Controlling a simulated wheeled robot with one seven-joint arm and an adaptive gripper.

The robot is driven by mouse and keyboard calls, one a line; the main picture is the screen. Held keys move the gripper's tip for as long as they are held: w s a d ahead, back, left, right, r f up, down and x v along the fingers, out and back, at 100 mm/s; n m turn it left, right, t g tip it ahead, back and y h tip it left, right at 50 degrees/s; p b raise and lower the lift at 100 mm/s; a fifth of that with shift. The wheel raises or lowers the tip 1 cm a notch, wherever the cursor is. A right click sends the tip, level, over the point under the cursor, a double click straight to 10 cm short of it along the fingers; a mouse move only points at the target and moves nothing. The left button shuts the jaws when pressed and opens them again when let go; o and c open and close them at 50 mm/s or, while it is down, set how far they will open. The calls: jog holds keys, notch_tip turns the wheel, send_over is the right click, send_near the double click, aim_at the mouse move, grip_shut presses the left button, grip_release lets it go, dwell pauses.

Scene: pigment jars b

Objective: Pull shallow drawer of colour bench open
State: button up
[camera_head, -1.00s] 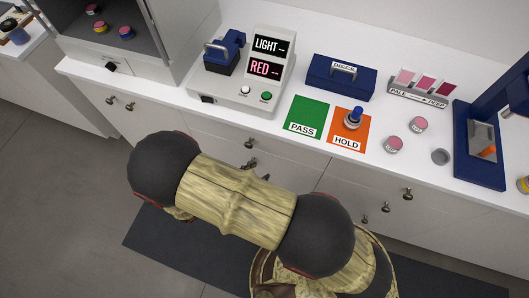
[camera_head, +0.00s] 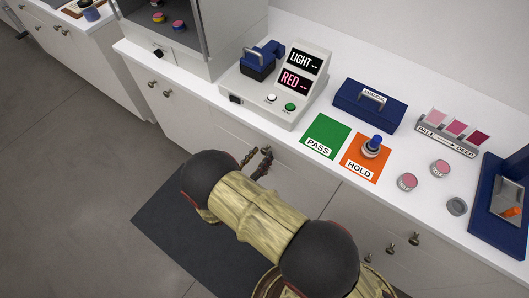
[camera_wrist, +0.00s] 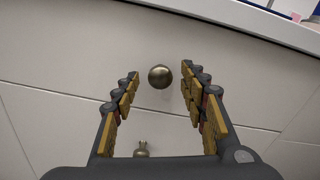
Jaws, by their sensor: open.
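The white colour bench (camera_head: 225,100) has a shallow upper drawer front (camera_head: 295,178) under its worktop, and it sits flush. In the wrist view this drawer front (camera_wrist: 70,50) carries a round bronze knob (camera_wrist: 159,76) above a horizontal seam. My gripper (camera_wrist: 159,84) is open, with a finger on each side of the knob and gaps showing on both sides. I cannot tell how deep the knob sits between the fingers. In the head view my gripper (camera_head: 257,163) is close to the drawer front, and its knob is not clear there.
A second knob (camera_wrist: 141,149) shows below the seam, partly hidden by my gripper. More knobs (camera_head: 391,247) are on the fronts at right. The worktop holds a light box (camera_head: 275,85), a green PASS mat (camera_head: 325,133), an orange HOLD mat (camera_head: 360,168) and jars.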

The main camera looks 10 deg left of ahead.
jog(key=shift+x, duration=1.35)
jog(key=shift+c, duration=0.9)
grip_shut()
